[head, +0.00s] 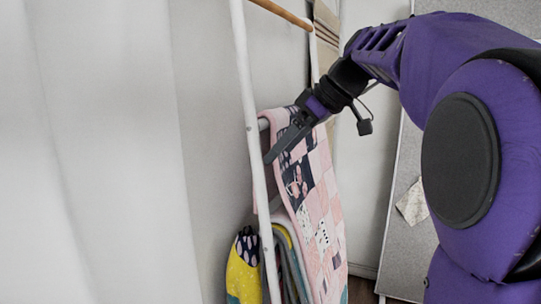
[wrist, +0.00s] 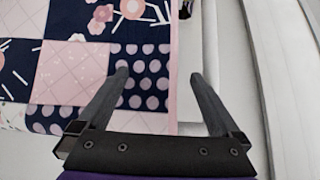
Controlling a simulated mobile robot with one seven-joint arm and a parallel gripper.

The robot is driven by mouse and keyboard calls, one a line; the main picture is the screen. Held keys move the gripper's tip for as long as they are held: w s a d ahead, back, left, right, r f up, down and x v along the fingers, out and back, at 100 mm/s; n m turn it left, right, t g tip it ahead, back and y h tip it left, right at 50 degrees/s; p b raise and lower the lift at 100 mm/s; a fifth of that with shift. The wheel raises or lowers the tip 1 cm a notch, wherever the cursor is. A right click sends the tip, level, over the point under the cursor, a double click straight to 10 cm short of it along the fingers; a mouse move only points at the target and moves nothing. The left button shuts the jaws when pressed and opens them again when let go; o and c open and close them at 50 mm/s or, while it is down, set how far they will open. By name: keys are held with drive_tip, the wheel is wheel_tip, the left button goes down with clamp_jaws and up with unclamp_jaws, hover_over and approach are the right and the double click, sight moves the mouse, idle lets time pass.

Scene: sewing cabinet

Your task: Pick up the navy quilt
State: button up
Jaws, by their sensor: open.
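A patchwork quilt with navy and pink squares (head: 318,205) hangs over a rung of a white ladder rack. In the wrist view the navy and pink quilt (wrist: 75,70) fills the upper left, with its right edge running up the picture. My gripper (head: 285,131) is at the quilt's top, by the rung. In the wrist view my gripper (wrist: 160,75) is open. Its left finger lies over a dotted navy square and its right finger is past the quilt's edge, over a pale background. I cannot tell whether either finger touches the cloth.
The white ladder rack (head: 252,130) leans by the grey wall, its upright close to my gripper. A yellow and navy cloth (head: 243,268) hangs lower on it. A grey panel (head: 408,250) stands at the right. White drapery (head: 90,150) fills the left.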

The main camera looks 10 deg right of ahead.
drive_tip(key=shift+w+a+f, duration=0.2)
drive_tip(key=shift+a+f, duration=0.05)
drive_tip(key=shift+f, duration=0.15)
drive_tip(key=shift+c, duration=0.2)
clamp_jaws()
idle(0.8)
wheel_tip(320, 180, up, 12)
drive_tip(key=p, duration=0.4)
drive_tip(key=shift+s+r, duration=0.1)
drive_tip(key=shift+r, duration=0.05)
